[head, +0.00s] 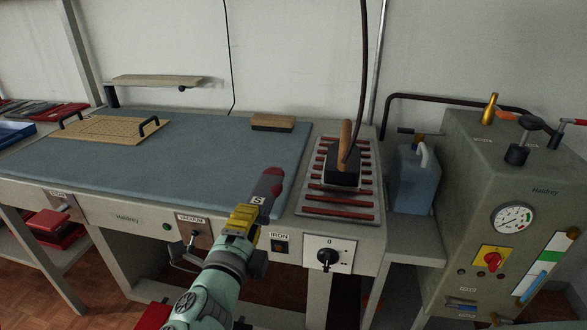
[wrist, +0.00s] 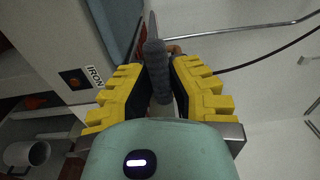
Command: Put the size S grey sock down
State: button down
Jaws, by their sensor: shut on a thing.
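The grey sock (head: 266,191) has red patches at its far end and a white tag marked S. My gripper (head: 243,214) is shut on its near end, at the front edge of the ironing table (head: 200,150), close to the iron switch. In the head view the sock shows against the table's blue-grey pad; I cannot tell whether it touches the pad. In the wrist view the sock (wrist: 155,65) stands edge-on between the yellow fingers (wrist: 156,95).
An iron (head: 342,165) stands on a red-barred rest (head: 337,205) to the right. A wooden block (head: 272,122) and a perforated board with handles (head: 110,129) lie on the pad. The pad's middle is clear. A blue jug (head: 416,182) and a boiler (head: 480,190) stand at right.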

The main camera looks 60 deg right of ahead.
jog(key=shift+w+a+f+p, duration=0.1)
jog(key=shift+w+f+p, duration=0.5)
jog(key=shift+w, duration=1.95)
jog(key=shift+w+d+f+p, duration=0.1)
jog(key=shift+w+f, duration=0.95)
jog(key=shift+w, duration=1.5)
jog(key=shift+w+a+f+p, duration=0.1)
jog(key=shift+w+f+p, duration=0.45)
jog(key=shift+w, duration=2)
jog(key=shift+f+b, duration=0.3)
jog(key=shift+b, duration=0.05)
jog(key=c, duration=1)
grip_release()
jog(key=shift+r, duration=0.1)
jog(key=shift+b+v, duration=0.85)
jog(key=shift+v, duration=5.1)
